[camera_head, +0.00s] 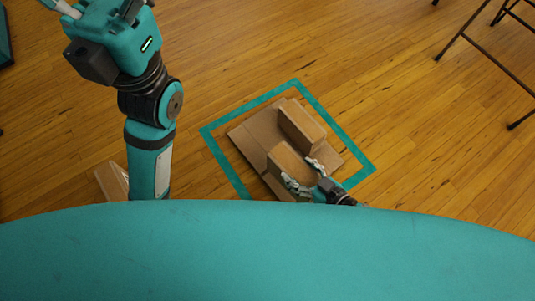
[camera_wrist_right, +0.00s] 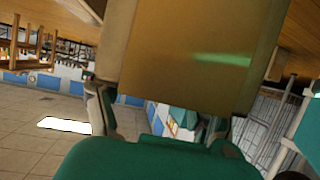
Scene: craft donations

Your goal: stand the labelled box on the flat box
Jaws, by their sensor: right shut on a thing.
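The flat box (camera_head: 256,129) is a wide, low brown cardboard box on the floor. My right gripper (camera_head: 304,173) is shut on a brown cardboard box (camera_head: 287,163) over the flat box's near part. I take this for the labelled box, though no label shows on its visible faces. In the right wrist view the held box (camera_wrist_right: 190,55) fills the upper middle between the fingers. I cannot tell whether its bottom touches the flat box.
Another brown box (camera_head: 302,126) stands on the flat box, just beyond the held one. A teal tape outline (camera_head: 335,127) surrounds the flat box on the wooden floor. A cardboard piece (camera_head: 112,181) lies partly behind my left arm. Dark metal legs (camera_head: 480,45) stand at upper right.

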